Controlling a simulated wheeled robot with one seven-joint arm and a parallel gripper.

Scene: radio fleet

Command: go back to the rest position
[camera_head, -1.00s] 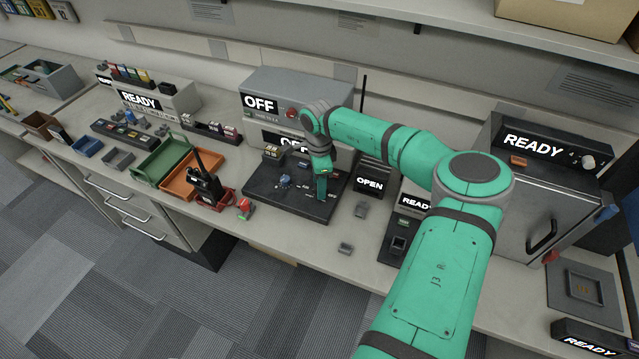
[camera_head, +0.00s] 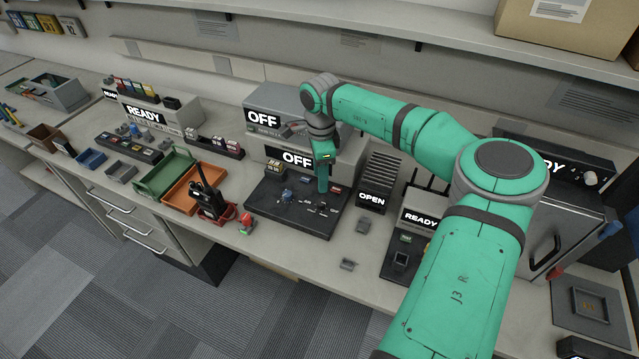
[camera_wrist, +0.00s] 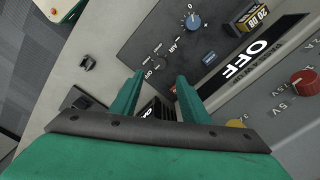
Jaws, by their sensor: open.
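My gripper (camera_head: 323,180) is at the end of my green arm, above the right part of a dark panel (camera_head: 262,212) with a blue knob and small switches. In the wrist view my gripper (camera_wrist: 160,88) shows two green fingers apart with nothing between them. The dark panel (camera_wrist: 150,30) lies beyond the fingertips there, with its blue knob (camera_wrist: 192,21) at the top. Behind it a grey unit (camera_head: 285,100) carries signs reading OFF. The gap between the fingertips and the panel cannot be judged exactly.
A black radio (camera_head: 208,200) stands in a red holder left of the panel, near green (camera_head: 150,180) and orange (camera_head: 180,196) trays. An OPEN sign (camera_head: 371,200) and a READY unit (camera_head: 420,219) stand to the right. A shelf with a cardboard box (camera_head: 560,35) hangs above.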

